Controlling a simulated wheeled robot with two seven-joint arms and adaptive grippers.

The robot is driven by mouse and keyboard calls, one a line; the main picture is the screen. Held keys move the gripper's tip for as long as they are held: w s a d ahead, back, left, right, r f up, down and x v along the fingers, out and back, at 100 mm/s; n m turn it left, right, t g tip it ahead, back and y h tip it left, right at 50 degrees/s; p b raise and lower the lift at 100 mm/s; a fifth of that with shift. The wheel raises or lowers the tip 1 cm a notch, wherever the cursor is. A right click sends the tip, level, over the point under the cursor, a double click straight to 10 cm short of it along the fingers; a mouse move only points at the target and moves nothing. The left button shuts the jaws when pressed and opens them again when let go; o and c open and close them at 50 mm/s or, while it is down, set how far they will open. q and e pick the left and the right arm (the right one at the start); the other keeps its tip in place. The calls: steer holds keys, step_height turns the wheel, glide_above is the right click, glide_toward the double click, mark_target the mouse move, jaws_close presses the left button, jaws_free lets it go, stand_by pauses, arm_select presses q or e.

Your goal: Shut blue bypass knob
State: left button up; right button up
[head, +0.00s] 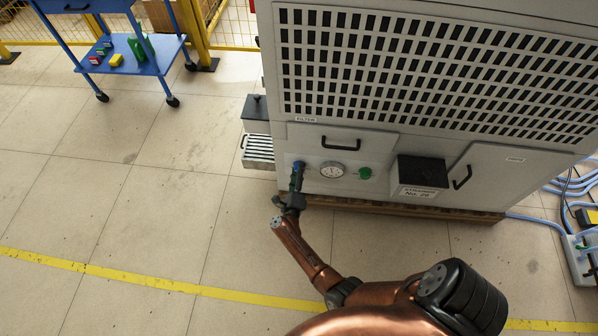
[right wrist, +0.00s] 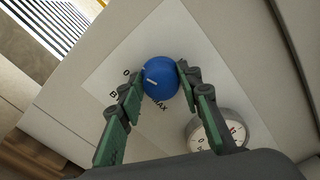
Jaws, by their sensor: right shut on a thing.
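The blue bypass knob (right wrist: 160,78) is on the grey machine's front panel, with a short white mark on its face. It sits on a pale label plate with partly hidden lettering, of which "MAX" can be read. My right gripper (right wrist: 158,84) has its green and black fingers on either side of the knob and is shut on it. In the head view the right gripper (head: 296,178) is at the panel's lower left, and the knob (head: 299,164) shows just above its fingers. My left gripper is not in view.
A round gauge (head: 333,170) and a green knob (head: 365,173) are right of the blue knob. A black box (head: 422,171) juts out farther right. A slatted ledge (head: 258,150) sticks out at left. A blue cart (head: 135,62) stands far left; the floor between is clear.

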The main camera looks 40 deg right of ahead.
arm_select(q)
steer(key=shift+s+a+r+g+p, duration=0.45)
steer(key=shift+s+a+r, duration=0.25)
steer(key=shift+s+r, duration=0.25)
arm_select(e)
steer(key=shift+a+f+n, duration=0.1)
steer(key=shift+f+n, duration=0.05)
steer(key=shift+n, duration=2.45)
steer(key=o, duration=1.1)
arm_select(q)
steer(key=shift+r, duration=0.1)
arm_select(e)
steer(key=shift+o, duration=0.2)
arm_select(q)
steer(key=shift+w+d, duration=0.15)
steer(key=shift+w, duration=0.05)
